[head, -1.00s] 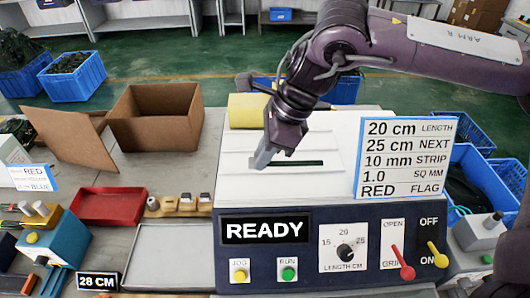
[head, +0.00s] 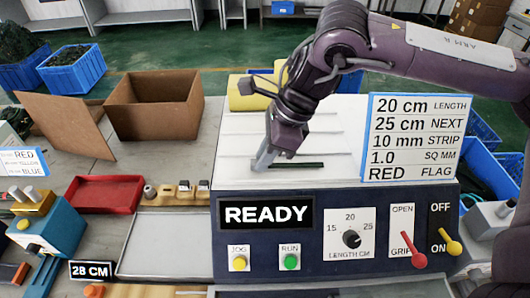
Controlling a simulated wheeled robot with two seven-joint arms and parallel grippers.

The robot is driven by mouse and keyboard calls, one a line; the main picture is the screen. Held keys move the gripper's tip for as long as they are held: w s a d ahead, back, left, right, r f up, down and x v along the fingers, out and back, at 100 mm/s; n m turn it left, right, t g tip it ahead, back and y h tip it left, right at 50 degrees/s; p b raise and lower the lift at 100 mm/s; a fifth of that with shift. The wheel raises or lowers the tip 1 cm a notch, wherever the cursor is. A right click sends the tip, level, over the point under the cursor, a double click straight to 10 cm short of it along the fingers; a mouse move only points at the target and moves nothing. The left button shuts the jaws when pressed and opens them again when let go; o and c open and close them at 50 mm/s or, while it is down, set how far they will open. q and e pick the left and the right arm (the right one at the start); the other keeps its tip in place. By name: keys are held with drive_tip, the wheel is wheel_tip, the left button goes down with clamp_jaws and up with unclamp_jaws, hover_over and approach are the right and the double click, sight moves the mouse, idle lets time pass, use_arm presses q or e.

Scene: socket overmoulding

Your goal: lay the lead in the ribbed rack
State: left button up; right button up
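My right gripper (head: 262,162) reaches down from the upper right, fingertips low over the white top of the machine. A thin dark strip (head: 300,165) runs right from the fingertips, near the front of that top. It may be the lead, but I cannot tell for sure. The fingers are seen edge-on and look close together; their grip on the strip is not clear. Raised pale ridges (head: 305,132) cross the white top behind the strip; I cannot tell if this is the ribbed rack. My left gripper is out of view.
The machine front has a READY display (head: 265,214) and levers (head: 418,262). A sign (head: 418,140) stands at right. Left are a cardboard box (head: 155,103), a red tray (head: 103,195), a blue device (head: 48,232) and an empty grey tray (head: 165,248).

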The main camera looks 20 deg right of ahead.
drive_tip(key=o, duration=0.5)
